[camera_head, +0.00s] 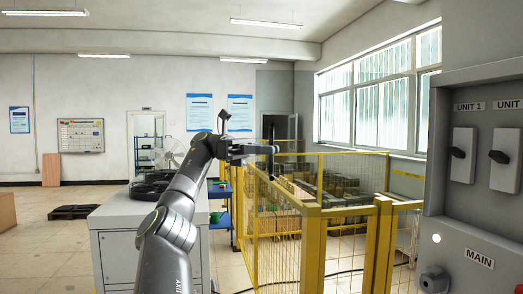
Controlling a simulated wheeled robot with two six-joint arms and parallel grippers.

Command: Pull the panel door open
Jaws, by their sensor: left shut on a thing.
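The grey electrical panel (432,180) stands at the right edge, cut off by the picture. Its front face shows switches labelled UNIT 1 (463,155) and UNIT (505,160), and a MAIN label (479,258) below. I cannot make out a separate panel door in this view. My left gripper (264,150) is in the middle of the picture, well left of the panel and apart from it in the picture. It is shut on a small dark thing (271,163), too small to identify. My right gripper is not in view.
A yellow mesh fence (312,245) stands behind my left arm and reaches toward the panel. A grey cabinet (117,250) with a dark round item (150,187) on top is at the left. Open floor (40,240) lies farther left, with a dark pallet (74,211).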

